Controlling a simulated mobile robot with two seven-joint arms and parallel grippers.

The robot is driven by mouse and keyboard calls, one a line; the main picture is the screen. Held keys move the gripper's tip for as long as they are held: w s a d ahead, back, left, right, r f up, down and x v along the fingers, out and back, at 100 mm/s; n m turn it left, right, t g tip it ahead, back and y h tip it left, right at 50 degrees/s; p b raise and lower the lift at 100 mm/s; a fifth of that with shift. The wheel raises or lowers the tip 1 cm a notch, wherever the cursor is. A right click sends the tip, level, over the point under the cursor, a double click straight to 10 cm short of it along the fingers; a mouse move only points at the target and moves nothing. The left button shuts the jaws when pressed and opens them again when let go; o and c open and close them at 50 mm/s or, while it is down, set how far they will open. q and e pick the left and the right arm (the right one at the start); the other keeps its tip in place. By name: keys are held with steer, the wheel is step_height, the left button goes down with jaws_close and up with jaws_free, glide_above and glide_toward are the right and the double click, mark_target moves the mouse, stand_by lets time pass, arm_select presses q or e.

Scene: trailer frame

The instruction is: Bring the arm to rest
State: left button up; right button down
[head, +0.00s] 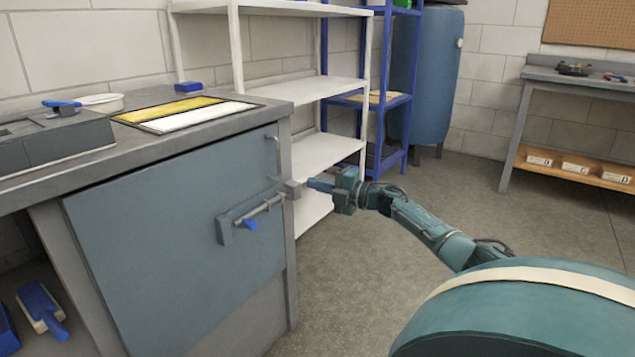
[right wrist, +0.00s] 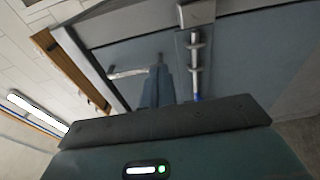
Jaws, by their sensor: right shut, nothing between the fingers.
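My right arm (head: 430,228) reaches in from the right in the head view, stretched out toward the grey-blue cabinet door (head: 170,235). A sliding bolt latch (head: 258,212) with a blue knob (head: 250,224) is on the door, left of and below the fingertips. In the right wrist view the shut fingers (right wrist: 158,88) lie between the door handle (right wrist: 128,72) and the bolt (right wrist: 194,65). I cannot tell whether they touch anything. My left gripper is not in view.
The workbench top (head: 200,135) carries a yellow and white panel (head: 185,112) and a grey box (head: 55,140). A white shelf unit (head: 325,90) stands behind the gripper. A blue tank (head: 427,75) and a second bench (head: 580,80) are farther back. The floor (head: 480,200) between is clear.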

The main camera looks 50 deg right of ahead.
steer(key=s+d, duration=0.5)
steer(key=d, duration=0.2)
steer(key=shift+s+d, duration=0.25)
steer(key=shift+d, duration=0.1)
